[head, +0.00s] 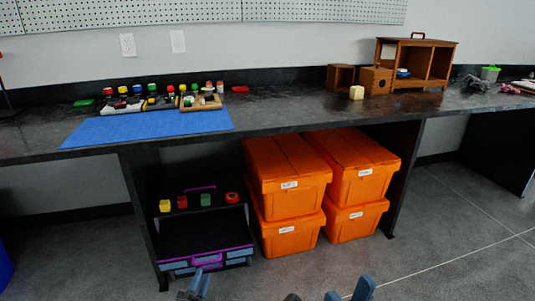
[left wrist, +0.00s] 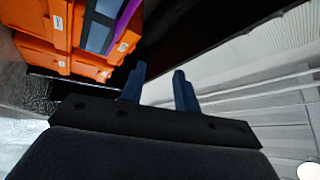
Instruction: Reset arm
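My left gripper (head: 197,283) shows at the bottom of the head view, low in front of the open toolbox. In the left wrist view its two blue fingers (left wrist: 158,80) stand apart with nothing between them, so it is open and empty. My right gripper (head: 348,292) is at the bottom edge of the head view, right of the left one. Its blue fingers are apart and I see nothing held. Most of both arms is out of the picture.
A dark bench (head: 290,116) carries a blue mat (head: 150,126), several coloured parts and a wooden cabinet (head: 415,62). Beneath stand stacked orange bins (head: 288,170) and a black toolbox with purple trim (head: 205,259). Floor (head: 450,220) at right is clear.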

